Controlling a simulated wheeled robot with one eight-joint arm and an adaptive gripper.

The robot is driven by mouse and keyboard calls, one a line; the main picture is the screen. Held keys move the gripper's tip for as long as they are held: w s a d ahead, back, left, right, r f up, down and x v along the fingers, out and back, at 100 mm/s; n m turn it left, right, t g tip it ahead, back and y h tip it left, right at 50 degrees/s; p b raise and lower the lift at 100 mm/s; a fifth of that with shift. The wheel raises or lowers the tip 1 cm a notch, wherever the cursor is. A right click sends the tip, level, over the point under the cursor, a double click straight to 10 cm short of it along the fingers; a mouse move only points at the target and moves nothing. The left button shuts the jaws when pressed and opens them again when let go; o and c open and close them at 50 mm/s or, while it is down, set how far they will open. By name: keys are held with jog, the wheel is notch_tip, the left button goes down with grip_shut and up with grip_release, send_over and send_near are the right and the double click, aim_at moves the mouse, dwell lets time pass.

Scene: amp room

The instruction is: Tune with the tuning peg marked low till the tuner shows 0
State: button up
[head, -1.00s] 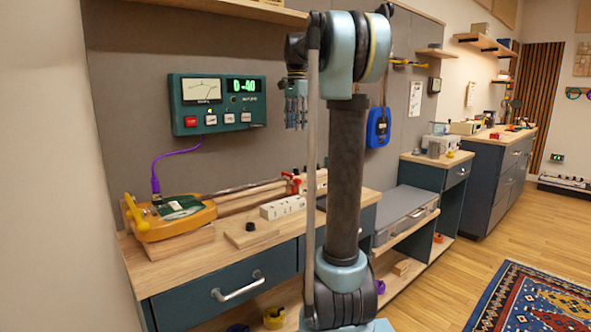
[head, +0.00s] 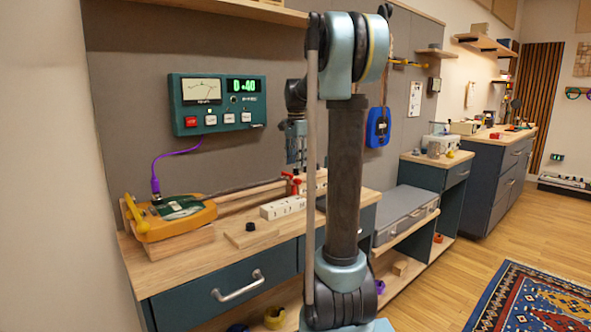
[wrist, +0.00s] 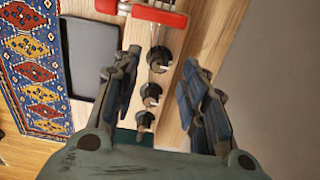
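The teal tuner (head: 217,103) hangs on the wall panel, its green display reading about -40 beside a letter like D. The orange-bodied stringed instrument (head: 172,222) lies on the bench, its neck running right toward red parts (head: 291,183). My gripper (head: 296,152) is above that end of the neck, pointing down. In the wrist view, its fingers (wrist: 162,60) are spread, with a row of dark tuning pegs (wrist: 150,91) below and between them. No peg visibly touches a finger. I cannot read which peg is marked low.
A purple cable (head: 157,163) joins the instrument to the tuner's side. A white marked block (head: 283,207) and a wooden board with a dark knob (head: 251,232) lie on the bench in front of the neck. The grey case (head: 405,212) is to the right. The bench front is partly clear.

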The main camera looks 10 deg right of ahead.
aim_at(296, 171)
jog(key=shift+f, duration=1.55)
grip_shut()
